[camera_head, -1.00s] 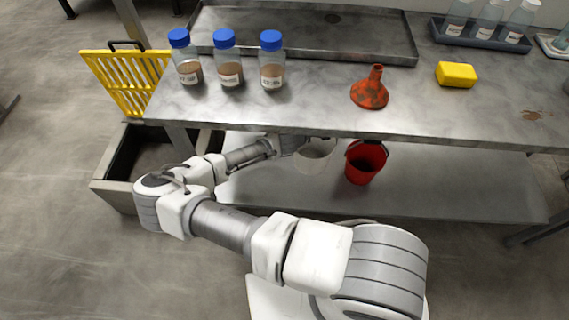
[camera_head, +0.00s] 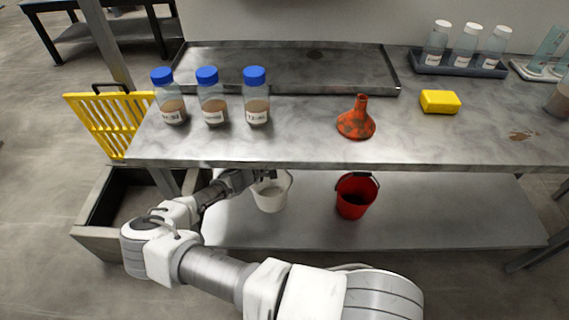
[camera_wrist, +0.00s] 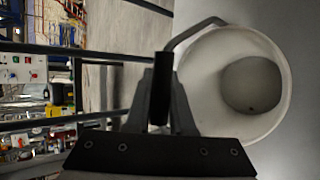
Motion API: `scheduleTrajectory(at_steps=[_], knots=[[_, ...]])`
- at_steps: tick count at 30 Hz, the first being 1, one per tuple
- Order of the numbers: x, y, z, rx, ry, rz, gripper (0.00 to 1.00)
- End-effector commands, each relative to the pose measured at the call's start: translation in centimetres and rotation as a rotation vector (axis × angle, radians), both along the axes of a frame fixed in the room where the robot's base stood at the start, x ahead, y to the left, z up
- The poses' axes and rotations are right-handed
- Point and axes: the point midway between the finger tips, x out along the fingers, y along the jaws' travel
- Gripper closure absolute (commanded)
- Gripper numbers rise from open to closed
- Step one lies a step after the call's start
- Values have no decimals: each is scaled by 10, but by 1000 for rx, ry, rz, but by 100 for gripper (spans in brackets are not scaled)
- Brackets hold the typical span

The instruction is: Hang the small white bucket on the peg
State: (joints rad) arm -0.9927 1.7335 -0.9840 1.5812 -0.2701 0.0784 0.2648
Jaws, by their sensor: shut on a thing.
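The small white bucket (camera_head: 271,198) is under the front edge of the bench, upright in the head view. My gripper (camera_head: 264,176) is at its rim and handle, just below the bench top. In the wrist view, my gripper (camera_wrist: 163,85) is shut on the bucket's handle, and the open mouth of the white bucket (camera_wrist: 211,85) faces the camera on the right. Whether the bucket hangs clear of the lower shelf I cannot tell. I cannot make out the peg in either view.
A red bucket (camera_head: 352,199) is to the right over the lower shelf (camera_head: 440,215). The bench top (camera_head: 300,145) holds blue-capped jars (camera_head: 212,98), an orange funnel (camera_head: 356,122) and a yellow sponge (camera_head: 440,101). A yellow grate (camera_head: 105,125) and an open bin (camera_head: 85,225) are at left.

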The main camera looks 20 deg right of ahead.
Motion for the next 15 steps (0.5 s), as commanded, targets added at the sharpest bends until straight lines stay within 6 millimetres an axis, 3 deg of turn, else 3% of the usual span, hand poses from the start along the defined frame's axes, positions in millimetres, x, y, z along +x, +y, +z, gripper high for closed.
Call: scheduleTrajectory(at_steps=[1,6,15], knots=[[0,-1,-14,-2,2,1,100],[0,-1,-31,-1,0,1,100],[-1,-1,-35,-1,-1,0,100]])
